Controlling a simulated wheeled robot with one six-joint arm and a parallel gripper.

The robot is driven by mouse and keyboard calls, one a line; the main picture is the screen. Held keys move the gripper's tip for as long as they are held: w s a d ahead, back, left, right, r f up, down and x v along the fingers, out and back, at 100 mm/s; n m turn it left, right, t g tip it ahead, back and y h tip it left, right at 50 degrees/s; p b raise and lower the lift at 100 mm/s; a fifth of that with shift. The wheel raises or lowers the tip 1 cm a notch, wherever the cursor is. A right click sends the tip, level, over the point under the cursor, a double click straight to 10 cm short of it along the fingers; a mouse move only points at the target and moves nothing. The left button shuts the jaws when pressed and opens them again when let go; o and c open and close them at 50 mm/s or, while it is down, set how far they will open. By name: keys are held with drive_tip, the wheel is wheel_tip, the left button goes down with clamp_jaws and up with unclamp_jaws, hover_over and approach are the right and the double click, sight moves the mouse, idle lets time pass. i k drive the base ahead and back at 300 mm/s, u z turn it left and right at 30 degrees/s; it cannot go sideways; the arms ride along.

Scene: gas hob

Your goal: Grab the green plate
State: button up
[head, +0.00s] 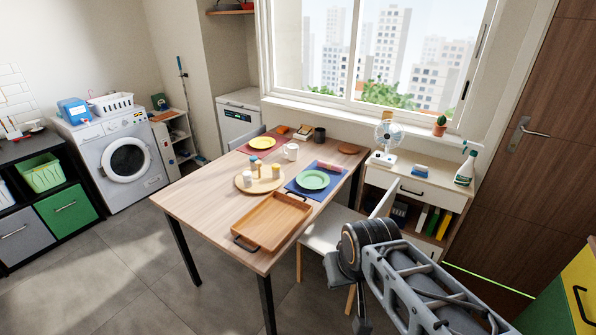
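The green plate (312,180) lies flat on a blue placemat (325,193) at the right side of the wooden table (200,205). My arm reaches in from the lower right, in front of the white chair. At its near end are a dark round joint and some dark grey parts, where my gripper (352,298) seems to be. These parts are right of the table and well apart from the plate. I cannot make out the fingers or whether they are open. Nothing covers the plate.
A wooden tray (271,222) with dark handles lies in front of the plate. A round board (243,182) with small jars is on its left. A yellow plate (262,142) sits on a red mat behind. A white chair (322,236) stands at the table's right side.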

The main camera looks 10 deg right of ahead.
sight(311, 180)
drive_tip(key=k, duration=0.6)
drive_tip(key=z, duration=0.6)
drive_tip(key=i, duration=1.35)
drive_tip(key=u, duration=1)
drive_tip(key=i, duration=0.6)
drive_tip(key=u, duration=0.7)
